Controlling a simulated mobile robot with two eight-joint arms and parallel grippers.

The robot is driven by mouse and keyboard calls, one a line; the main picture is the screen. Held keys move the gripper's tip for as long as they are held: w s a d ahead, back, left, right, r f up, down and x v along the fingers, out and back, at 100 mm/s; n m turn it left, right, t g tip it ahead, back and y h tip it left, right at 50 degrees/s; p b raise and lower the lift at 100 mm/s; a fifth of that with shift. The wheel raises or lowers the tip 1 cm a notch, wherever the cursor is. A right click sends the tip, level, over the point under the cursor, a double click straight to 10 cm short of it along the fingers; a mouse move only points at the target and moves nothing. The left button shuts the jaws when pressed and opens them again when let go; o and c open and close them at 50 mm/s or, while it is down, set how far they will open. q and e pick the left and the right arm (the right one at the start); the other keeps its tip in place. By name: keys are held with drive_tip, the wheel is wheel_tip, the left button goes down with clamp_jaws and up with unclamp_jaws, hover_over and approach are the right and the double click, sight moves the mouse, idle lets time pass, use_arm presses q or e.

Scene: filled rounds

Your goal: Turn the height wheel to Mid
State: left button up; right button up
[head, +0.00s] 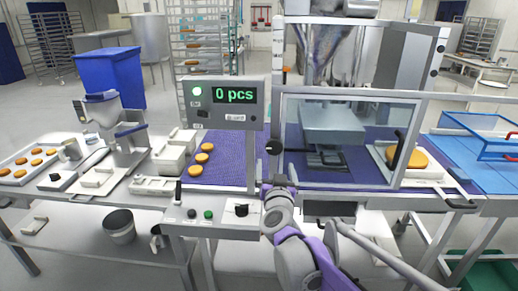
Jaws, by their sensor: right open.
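A round black knob (273,147) sits on the front post of the guarded machine. It may be the height wheel, but no Mid mark is readable. My right gripper (277,184) is just below this knob, in front of the post, and appears apart from it. It is open, with nothing seen between its fingers; fine detail there is too small to tell. A dark rotary knob (241,210) is on the control panel (215,229), left of my right wrist. My left gripper is not in view.
A display box (224,103) reads "0 pcs" above the purple belt (228,172), which carries several orange rounds. A clear guard (345,138) encloses the press head (332,122). A tray with rounds (28,162) and a grey device (118,135) stand at left.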

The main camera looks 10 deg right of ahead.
sight(275, 148)
drive_tip(key=p+x, duration=0.1)
drive_tip(key=x, duration=0.9)
drive_tip(key=shift+w+d+p, duration=0.25)
drive_tip(key=shift+w+p, duration=0.05)
drive_tip(key=shift+w, duration=0.05)
drive_tip(key=shift+c, duration=0.3)
drive_tip(key=c, duration=1.3)
